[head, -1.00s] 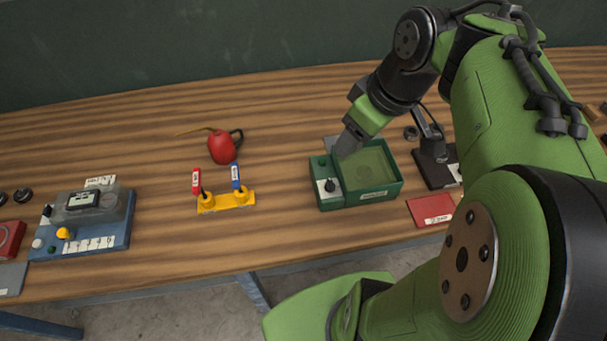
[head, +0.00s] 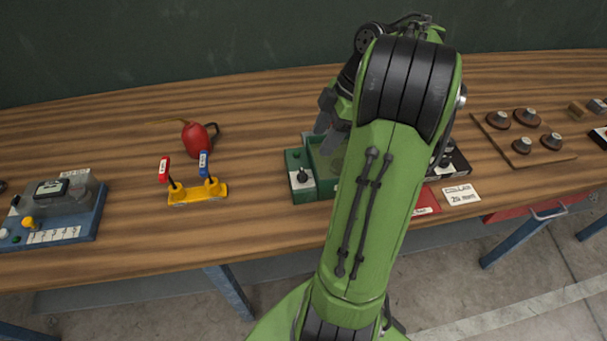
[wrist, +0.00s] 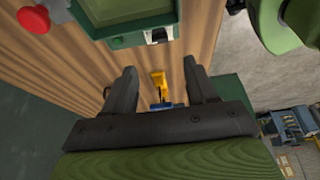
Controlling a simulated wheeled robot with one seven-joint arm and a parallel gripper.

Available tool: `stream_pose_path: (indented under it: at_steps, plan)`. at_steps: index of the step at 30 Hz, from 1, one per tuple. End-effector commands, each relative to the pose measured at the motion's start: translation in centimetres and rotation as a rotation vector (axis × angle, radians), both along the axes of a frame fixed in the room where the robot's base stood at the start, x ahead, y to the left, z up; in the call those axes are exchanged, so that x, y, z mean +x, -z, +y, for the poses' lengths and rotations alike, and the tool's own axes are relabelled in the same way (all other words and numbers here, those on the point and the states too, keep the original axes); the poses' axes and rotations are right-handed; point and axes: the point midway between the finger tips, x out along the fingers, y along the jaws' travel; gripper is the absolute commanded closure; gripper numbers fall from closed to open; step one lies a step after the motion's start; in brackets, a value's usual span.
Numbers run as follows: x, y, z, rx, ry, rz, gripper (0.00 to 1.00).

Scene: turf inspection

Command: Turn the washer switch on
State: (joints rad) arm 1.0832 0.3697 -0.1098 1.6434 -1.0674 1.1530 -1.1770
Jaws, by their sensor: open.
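The green washer box (head: 293,192) stands on the wooden bench in the head view, its tray part partly hidden behind my arm. A small dark toggle switch (head: 302,175) sits on its left panel, above a white label. My gripper (head: 327,120) is above the back of the box, partly hidden by my arm. In the wrist view, my gripper (wrist: 160,84) is open, with nothing between its fingers. The green box edge (wrist: 115,38) lies beyond the fingers there, with a small black-and-white part (wrist: 158,35) on it; I cannot tell whether that is the switch.
A yellow stand (head: 197,193) with red and blue levers is left of the box. A red oil can (head: 196,138) stands behind it. A blue instrument box (head: 65,228) is far left. A wooden board (head: 540,150) with several knobs is right. Bare bench lies in front.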

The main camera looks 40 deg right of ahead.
Motion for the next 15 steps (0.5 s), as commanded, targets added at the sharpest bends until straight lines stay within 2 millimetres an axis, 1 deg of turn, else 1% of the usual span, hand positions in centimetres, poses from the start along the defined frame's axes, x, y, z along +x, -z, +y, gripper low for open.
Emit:
stream_pose_path:
  at_steps: [1,6,10,12,15]
  plan:
    - [0.3,2.0,0.5,0.001,-0.001,0.002,0.43]
    - [1.2,5.9,1.8,0.001,-0.001,0.002,0.43]
    - [1.8,8.3,2.7,0.001,0.000,0.001,0.43]
    - [2.0,9.1,3.0,0.001,0.001,0.001,0.43]
    - [2.2,9.7,3.3,-0.001,0.002,0.000,0.43]
